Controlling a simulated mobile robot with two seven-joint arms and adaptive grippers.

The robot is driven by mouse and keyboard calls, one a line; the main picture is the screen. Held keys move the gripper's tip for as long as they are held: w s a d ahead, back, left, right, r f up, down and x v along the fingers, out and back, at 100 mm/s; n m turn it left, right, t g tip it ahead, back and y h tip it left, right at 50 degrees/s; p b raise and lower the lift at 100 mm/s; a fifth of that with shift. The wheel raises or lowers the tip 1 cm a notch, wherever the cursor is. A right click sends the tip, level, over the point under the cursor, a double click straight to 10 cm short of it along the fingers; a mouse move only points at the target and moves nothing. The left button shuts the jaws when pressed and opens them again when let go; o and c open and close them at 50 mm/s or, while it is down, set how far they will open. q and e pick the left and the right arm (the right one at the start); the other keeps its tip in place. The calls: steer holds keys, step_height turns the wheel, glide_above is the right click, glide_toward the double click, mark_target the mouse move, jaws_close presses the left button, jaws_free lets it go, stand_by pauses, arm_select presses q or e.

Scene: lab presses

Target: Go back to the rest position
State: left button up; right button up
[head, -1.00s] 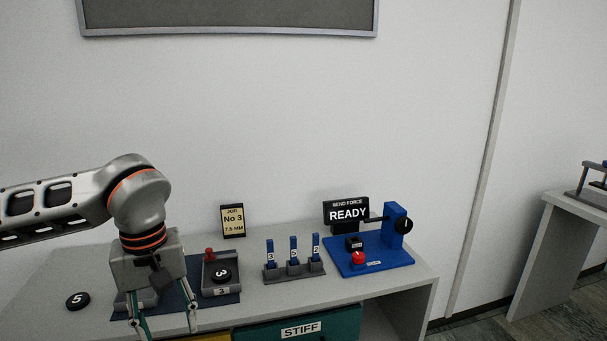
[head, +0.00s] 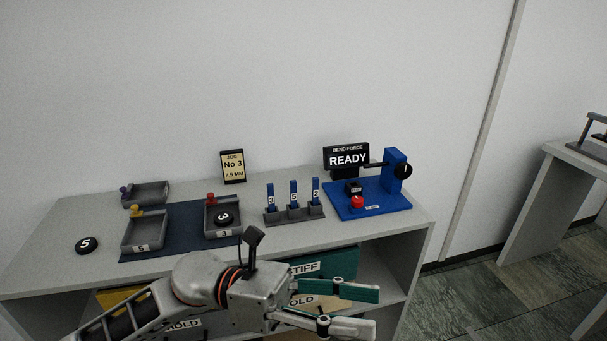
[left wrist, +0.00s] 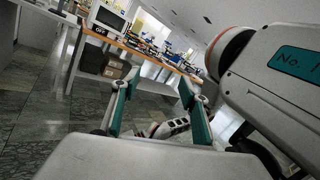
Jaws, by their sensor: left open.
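My left gripper (head: 352,308) is in front of the bench (head: 80,217), below the level of its top. Its two green-padded fingers point right and stand apart, with nothing between them. In the left wrist view the same fingers (left wrist: 158,105) are spread, with floor and distant tables beyond them. My left forearm comes in from the bottom left and covers part of the shelf fronts. My right gripper does not show in the head view.
On the bench are a loose black disc 5 (head: 87,245), grey trays (head: 142,247), a tray holding disc 3 (head: 224,216), a rack of blue strips (head: 294,214), and a blue bend-force device (head: 372,209) reading READY. Floor at right is clear.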

arm_select(q)
steer(key=w+a+f+n+t+h, duration=0.1)
steer(key=w+a+n+t, duration=0.1)
steer(key=w+n+t, duration=0.5)
steer(key=w+a+f+n+t+h, duration=0.1)
steer(key=w+a+f+n+t, duration=0.15)
steer(key=n+t, duration=0.9)
steer(key=w+a+f+n+t+y, duration=0.4)
steer(key=a+f+n+y, duration=0.65)
steer(key=n, duration=0.65)
steer(key=s+a+f+n+g+y, duration=0.2)
steer(key=s+a+f+n, duration=0.2)
steer(key=f, duration=0.5)
steer(key=s+a+f+n+g+y, duration=0.2)
steer(key=s+a+f+n+y, duration=0.1)
steer(key=f, duration=0.6)
steer(key=s+a+f+n+g+y, duration=0.2)
steer(key=s+a+f+n, duration=0.3)
steer(key=f, duration=0.4)
steer(key=shift+s+f+n, duration=0.4)
steer(key=shift+s+n, duration=0.45)
steer(key=shift+s, duration=0.4)
